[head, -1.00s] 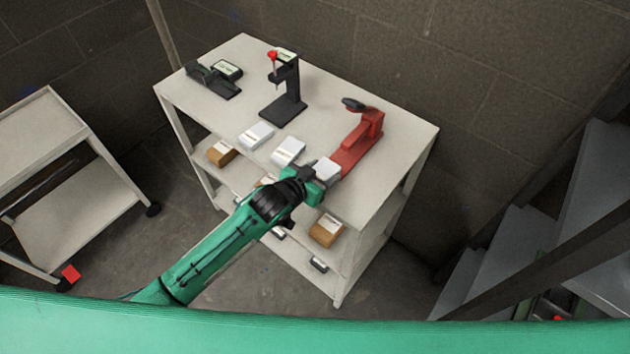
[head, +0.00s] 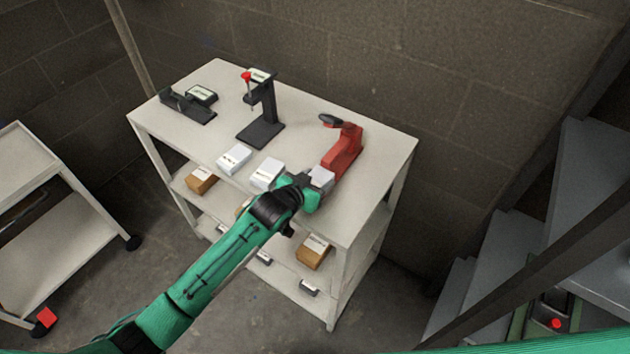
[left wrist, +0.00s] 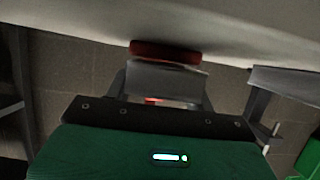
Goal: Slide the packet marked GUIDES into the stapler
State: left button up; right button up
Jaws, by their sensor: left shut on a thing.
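My left gripper (head: 308,184) is shut on a white packet (head: 321,178) at the front edge of the tabletop. The packet also shows between the fingers in the left wrist view (left wrist: 165,80). Its marking is too small to read. The red stapler (head: 345,150) stands just beyond the packet, its dark head at the back. In the left wrist view the stapler's red end (left wrist: 165,52) lies right past the packet; I cannot tell whether they touch. Two more white packets, one (head: 234,158) and another (head: 267,173), lie to the left. My right gripper is out of view.
A black stand with a red knob (head: 262,110) and a low black device (head: 188,105) stand at the back left of the white table (head: 385,170). Brown boxes (head: 313,252) sit on the shelf below. A white cart (head: 60,230) is at left, grey steps (head: 510,240) at right.

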pick_arm(q)
jog(key=o, duration=1)
jog(key=shift+o, duration=0.4)
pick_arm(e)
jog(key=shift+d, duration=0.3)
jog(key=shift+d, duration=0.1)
pick_arm(q)
jog(key=shift+s+a+r, duration=0.15)
jog(key=shift+s+a, duration=0.2)
jog(key=shift+s, duration=0.1)
jog(key=b+v, duration=0.2)
jog(key=v, duration=1)
jog(key=shift+s+r+b, duration=0.2)
jog(key=shift+r+b, duration=0.05)
jog(key=shift+b, duration=0.05)
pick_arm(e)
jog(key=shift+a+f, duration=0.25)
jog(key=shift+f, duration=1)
pick_arm(q)
jog(key=shift+a, duration=0.15)
